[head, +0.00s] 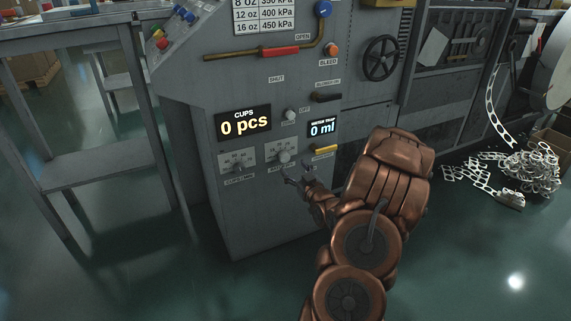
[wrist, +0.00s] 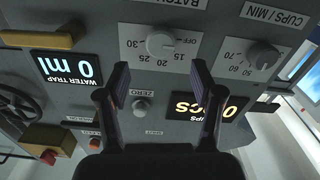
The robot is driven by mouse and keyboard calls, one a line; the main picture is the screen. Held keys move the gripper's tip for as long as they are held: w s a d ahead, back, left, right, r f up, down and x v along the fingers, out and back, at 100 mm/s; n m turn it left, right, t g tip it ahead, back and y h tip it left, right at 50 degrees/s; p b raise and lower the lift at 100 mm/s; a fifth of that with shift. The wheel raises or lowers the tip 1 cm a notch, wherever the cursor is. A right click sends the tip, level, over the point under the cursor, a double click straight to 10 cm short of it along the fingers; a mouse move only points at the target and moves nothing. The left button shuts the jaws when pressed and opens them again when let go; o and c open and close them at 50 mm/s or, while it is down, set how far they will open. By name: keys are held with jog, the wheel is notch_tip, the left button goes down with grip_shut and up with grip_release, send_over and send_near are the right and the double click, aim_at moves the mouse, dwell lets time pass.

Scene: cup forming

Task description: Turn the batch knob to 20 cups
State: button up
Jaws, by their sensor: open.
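The batch knob (wrist: 161,44) is a round grey knob on a pale plate in the wrist view, which shows the panel upside down. Around it are printed OFF, 15, 20, 25 and 30. Its pointer is too small to read surely. The knob also shows on the machine front in the head view (head: 284,156). My gripper (wrist: 161,72) is open and empty, its two dark fingers spread apart, with the knob beyond the gap between their tips. In the head view my gripper (head: 298,175) is just below and right of the knob, close to the panel.
The cups/min knob (wrist: 262,56) is beside the batch knob. The cups display (head: 243,123) reads 0 pcs and the water trap display (head: 322,128) 0 ml. The zero button (wrist: 141,104) and a yellow handle (head: 324,149) are close by. A grey table (head: 100,160) stands left.

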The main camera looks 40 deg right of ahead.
aim_at(286, 159)
jog(key=b+x, duration=0.2)
jog(key=x, duration=0.4)
jog(key=shift+f, duration=0.1)
jog(key=shift+w+d, duration=0.2)
jog(key=shift+w, duration=0.25)
jog(key=c, duration=1.1)
